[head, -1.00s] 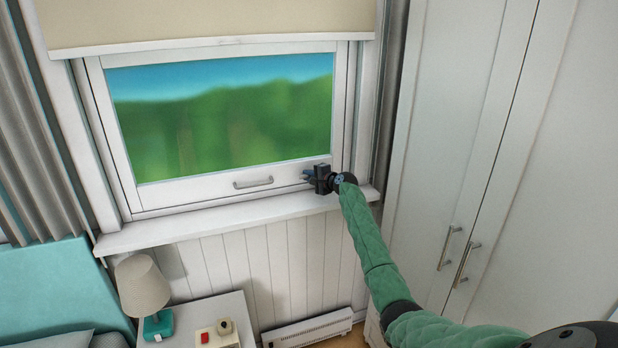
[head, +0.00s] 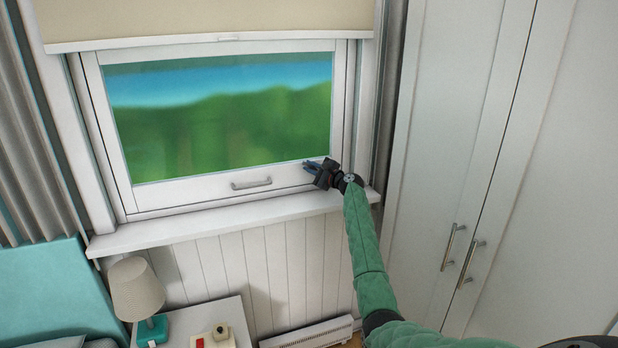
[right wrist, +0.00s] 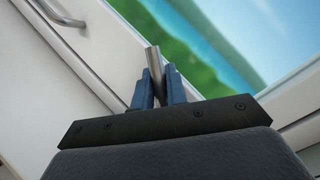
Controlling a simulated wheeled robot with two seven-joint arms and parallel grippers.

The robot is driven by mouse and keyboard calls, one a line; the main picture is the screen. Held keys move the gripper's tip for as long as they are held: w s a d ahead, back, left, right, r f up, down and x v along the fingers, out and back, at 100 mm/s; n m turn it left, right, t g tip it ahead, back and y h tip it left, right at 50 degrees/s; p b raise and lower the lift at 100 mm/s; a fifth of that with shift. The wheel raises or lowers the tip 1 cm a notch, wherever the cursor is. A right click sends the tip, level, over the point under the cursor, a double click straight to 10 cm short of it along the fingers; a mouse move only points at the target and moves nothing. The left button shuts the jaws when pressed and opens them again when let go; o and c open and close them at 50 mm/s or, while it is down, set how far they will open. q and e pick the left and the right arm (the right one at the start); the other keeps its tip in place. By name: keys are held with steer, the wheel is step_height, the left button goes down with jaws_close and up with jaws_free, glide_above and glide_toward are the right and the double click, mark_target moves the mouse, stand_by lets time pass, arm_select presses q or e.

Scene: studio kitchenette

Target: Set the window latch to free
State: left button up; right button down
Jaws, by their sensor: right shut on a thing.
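The window (head: 150,197) has a white frame and a pane showing sky and green. The latch (right wrist: 153,58) shows in the right wrist view as a grey metal lever, standing tilted against the pane. My right gripper (head: 311,166) is at the lower right corner of the window frame. Its blue fingers (right wrist: 158,88) are shut on the latch lever, with the lever's end sticking out past the fingertips. In the head view the gripper hides most of the latch, and its base cannot be made out. My left gripper is not in view.
A grey pull handle (head: 251,184) sits on the lower window rail, left of my gripper. The sill (head: 200,231) runs just below. A tall white wardrobe (head: 425,120) stands close on the right. A lamp (head: 137,287) stands on the bedside table at lower left. A beige blind (head: 200,20) hangs above.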

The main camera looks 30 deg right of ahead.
steer(key=d+m+t+b, duration=0.1)
steer(key=m, duration=0.2)
steer(key=d+r+m+t+h+b, duration=0.1)
steer(key=m, duration=0.2)
steer(key=s+d+r+m+t+h+b, duration=0.1)
steer(key=d+m, duration=0.1)
steer(key=m, duration=0.1)
steer(key=shift+r+b, duration=0.2)
steer(key=shift+b, duration=0.15)
steer(key=m, duration=0.1)
steer(key=d+m+t+h, duration=0.1)
steer(key=shift+s+r+m, duration=0.15)
steer(key=shift+m, duration=0.15)
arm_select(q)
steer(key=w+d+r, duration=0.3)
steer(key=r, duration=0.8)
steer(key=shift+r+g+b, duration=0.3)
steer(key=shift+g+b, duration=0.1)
arm_select(e)
steer(key=shift+s+d+m+h, duration=0.1)
steer(key=shift+d+m+h, duration=0.3)
steer(key=shift+m+h, duration=0.3)
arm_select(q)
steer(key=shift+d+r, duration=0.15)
arm_select(e)
steer(key=c, duration=1.5)
jaws_free()
steer(key=shift+o, duration=0.5)
steer(key=shift+d+r+t, duration=0.1)
steer(key=shift+t, duration=0.2)
